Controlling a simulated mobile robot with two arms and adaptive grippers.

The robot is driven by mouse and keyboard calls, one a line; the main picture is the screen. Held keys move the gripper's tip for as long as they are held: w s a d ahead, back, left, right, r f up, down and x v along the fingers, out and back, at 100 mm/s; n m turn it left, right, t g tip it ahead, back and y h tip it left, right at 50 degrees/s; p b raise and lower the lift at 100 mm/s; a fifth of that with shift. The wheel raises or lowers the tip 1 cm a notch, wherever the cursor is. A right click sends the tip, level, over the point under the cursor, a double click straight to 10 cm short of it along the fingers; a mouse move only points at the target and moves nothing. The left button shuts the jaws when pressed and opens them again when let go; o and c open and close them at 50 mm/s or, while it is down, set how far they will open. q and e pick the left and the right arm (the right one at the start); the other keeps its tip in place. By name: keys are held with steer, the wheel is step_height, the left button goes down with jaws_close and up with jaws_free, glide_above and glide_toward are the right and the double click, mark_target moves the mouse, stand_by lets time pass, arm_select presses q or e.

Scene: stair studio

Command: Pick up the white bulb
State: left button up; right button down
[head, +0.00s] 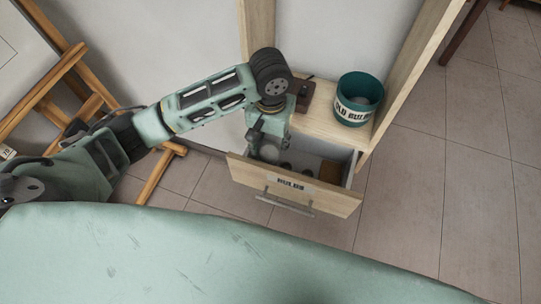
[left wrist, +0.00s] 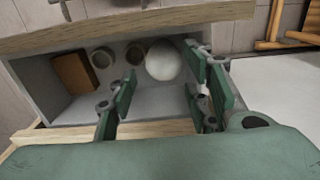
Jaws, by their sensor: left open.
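The white bulb (left wrist: 164,62) is a smooth round globe in the open drawer (head: 318,193), near the drawer's end wall. My left gripper (left wrist: 160,82) is open, with its green fingers reaching into the drawer on either side of the bulb in the left wrist view. No firm contact shows, and I cannot tell the exact gap. In the head view my left gripper (head: 266,138) points down into the drawer and largely hides the bulb. My right gripper is in neither view.
Two round, pale cup-like things (left wrist: 102,59) and a brown block (left wrist: 75,73) share the drawer. A green bucket labelled for old bulbs (head: 354,104) and a small dark-topped item (head: 304,92) stand on the cabinet above. A wooden easel (head: 75,95) is at left.

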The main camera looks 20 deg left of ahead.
mark_target(271, 150)
arm_select(q)
step_height(271, 150, down, 2)
steer(key=shift+s, duration=0.1)
steer(key=f, duration=0.4)
steer(key=shift+w+f, duration=0.2)
steer(key=shift+f, duration=0.2)
steer(key=shift+c, duration=0.6)
steer(key=c, duration=0.8)
